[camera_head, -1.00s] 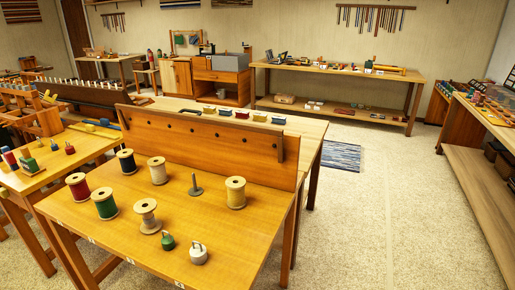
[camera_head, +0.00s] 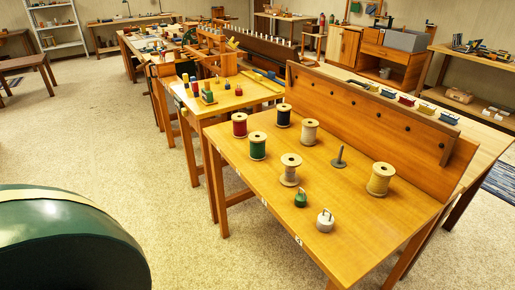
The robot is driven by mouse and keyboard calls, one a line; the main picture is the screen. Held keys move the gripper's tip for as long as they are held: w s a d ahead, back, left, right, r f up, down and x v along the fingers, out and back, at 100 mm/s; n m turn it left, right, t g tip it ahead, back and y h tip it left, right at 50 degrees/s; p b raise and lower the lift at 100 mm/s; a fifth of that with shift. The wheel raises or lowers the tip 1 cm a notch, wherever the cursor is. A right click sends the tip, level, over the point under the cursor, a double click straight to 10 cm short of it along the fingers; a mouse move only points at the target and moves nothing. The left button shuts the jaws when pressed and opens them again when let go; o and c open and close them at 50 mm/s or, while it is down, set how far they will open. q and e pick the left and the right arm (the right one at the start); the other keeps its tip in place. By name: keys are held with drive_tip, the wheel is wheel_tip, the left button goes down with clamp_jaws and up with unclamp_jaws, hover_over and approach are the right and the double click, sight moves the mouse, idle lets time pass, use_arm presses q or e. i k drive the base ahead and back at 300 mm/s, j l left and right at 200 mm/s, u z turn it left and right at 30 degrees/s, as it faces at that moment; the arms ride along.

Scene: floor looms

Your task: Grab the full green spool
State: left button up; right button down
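The green spool (camera_head: 257,147) stands upright on the near wooden table (camera_head: 235,165), towards its left side. It looks fully wound, with pale wooden flanges. Around it stand a red spool (camera_head: 239,126), a black spool (camera_head: 283,117), a cream spool (camera_head: 310,133), a thinly wound beige spool (camera_head: 290,172) and a larger tan spool (camera_head: 380,181). A bare grey peg on a round base (camera_head: 339,158) stands between the cream and tan spools. Neither of my grippers is in view.
A small green weight (camera_head: 300,200) and a pale grey one (camera_head: 325,222) stand near the table's front edge. An upright wooden board (camera_head: 365,110) closes its back. A large dark green rounded shape (camera_head: 70,245), unidentified, fills the lower left. Floor between is open.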

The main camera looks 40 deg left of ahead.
sight(256, 139)
drive_tip(key=i+j+z, duration=0.1)
drive_tip(key=j, duration=0.4)
drive_tip(key=i+j+z, duration=0.15)
drive_tip(key=j, duration=0.3)
drive_tip(key=i+j+z, duration=0.1)
drive_tip(key=j, duration=0.4)
drive_tip(key=j+z, duration=0.1)
drive_tip(key=j, duration=0.45)
drive_tip(key=i, duration=0.05)
